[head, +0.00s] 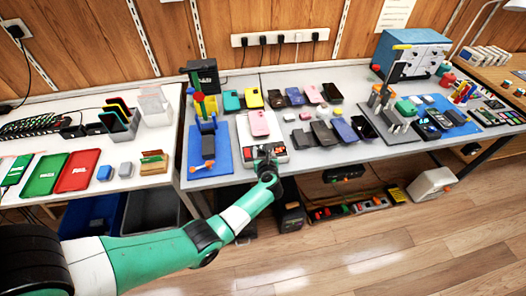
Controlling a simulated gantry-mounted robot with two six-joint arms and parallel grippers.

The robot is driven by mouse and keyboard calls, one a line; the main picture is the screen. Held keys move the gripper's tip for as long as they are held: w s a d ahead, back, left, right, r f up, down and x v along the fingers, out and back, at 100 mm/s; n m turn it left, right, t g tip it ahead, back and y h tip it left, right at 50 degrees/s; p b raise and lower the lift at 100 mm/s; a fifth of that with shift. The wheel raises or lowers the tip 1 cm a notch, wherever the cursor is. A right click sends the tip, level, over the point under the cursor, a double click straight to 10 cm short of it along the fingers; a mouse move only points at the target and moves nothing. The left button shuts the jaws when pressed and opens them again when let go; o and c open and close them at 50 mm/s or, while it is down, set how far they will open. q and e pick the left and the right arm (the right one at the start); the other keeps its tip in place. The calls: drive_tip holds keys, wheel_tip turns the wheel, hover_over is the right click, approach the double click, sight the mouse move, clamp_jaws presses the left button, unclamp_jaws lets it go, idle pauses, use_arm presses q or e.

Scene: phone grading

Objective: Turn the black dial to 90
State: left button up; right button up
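My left gripper (266,152) reaches in from the lower left, its fingertips at a small grey device (281,157) with red parts at the table's front edge. The fingers look dark and small against the device, so I cannot tell if they are open or shut or whether they touch it. A pink phone (259,124) lies on a white surface just behind the device. I cannot make out the black dial or its markings; it may be hidden by the gripper. My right gripper is not in view.
A blue mat (222,155) with tools lies left of the device. Several phones, such as a dark one (325,134), lie to the right. A blue and grey box (408,62) stands at the back right. A power strip hangs on the wall.

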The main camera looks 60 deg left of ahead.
use_arm(q)
clamp_jaws()
